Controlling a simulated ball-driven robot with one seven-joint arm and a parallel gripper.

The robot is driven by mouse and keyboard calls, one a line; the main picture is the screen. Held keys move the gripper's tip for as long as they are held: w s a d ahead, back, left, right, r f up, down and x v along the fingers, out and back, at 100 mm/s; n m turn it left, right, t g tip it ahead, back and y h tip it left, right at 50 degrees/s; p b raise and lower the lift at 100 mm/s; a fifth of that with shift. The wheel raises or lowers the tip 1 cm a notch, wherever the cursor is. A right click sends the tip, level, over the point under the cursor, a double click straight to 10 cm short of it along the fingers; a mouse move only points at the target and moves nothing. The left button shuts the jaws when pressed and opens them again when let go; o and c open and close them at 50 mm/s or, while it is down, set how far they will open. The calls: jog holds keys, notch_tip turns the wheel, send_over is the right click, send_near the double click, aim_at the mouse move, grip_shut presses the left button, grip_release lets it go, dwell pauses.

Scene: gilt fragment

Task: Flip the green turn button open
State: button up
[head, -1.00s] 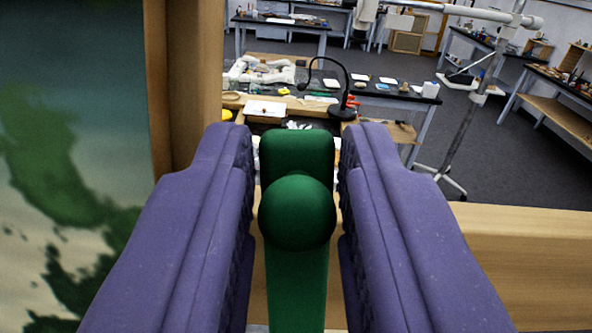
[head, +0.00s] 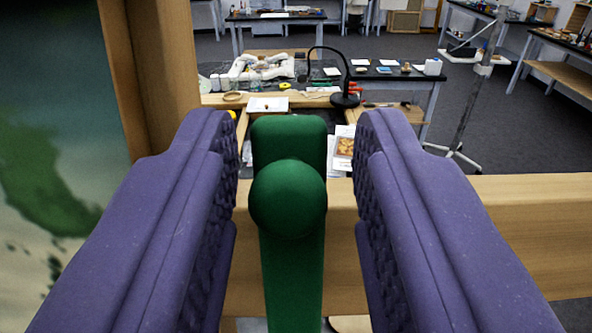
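The green turn button (head: 290,265) stands upright in the middle of the head view, with a round knob (head: 288,198) facing me and a blocky upper end behind it. It lies in front of a light wooden rail. My gripper (head: 299,150) has its two purple fingers on either side of the button. The fingers are apart, with a visible gap on both sides of the knob, wider on the right. The button's lower end runs out of the bottom of the picture.
A wooden rail (head: 480,235) crosses behind the button, and a wooden upright (head: 165,80) stands at left beside a green-and-pale painted panel (head: 40,170). Beyond the frame are workbenches, a black lamp (head: 345,98) and open grey floor.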

jog(key=s+b, duration=0.2)
jog(key=s, duration=0.5)
jog(key=shift+s+d, duration=0.3)
jog(key=shift+s, duration=0.1)
